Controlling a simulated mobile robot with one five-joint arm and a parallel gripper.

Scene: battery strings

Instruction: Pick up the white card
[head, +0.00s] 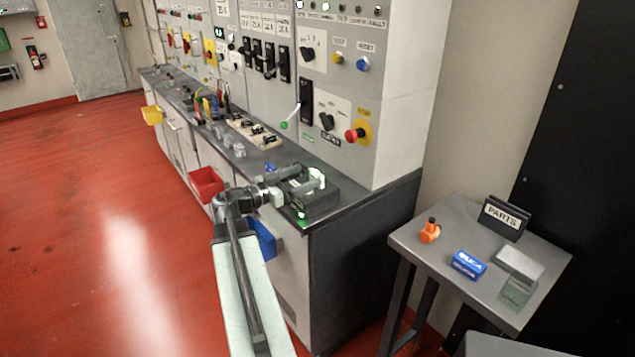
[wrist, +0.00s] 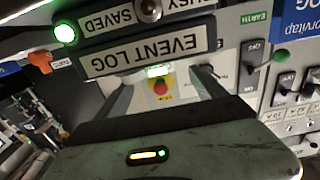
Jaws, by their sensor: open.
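My gripper (head: 297,186) is over the dark device (head: 318,203) at the near end of the bench. In the wrist view its two pale fingers are apart, with a gap between the tips (wrist: 165,78). A small bright white piece (wrist: 158,71) with a green glow shows in that gap, just below the upside-down EVENT LOG label (wrist: 144,55). It may be the white card's edge; I cannot tell whether the fingers touch it. A flat pale piece (head: 519,262) lies on the side table, away from my gripper.
The side table (head: 450,215) also holds an orange item (head: 430,231), a blue box (head: 468,264), a dark green piece (head: 518,291) and a PARTS sign (head: 504,217). The switch panel (head: 335,90) rises behind the bench. A red bin (head: 207,184) and blue bin (head: 263,238) hang on its front.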

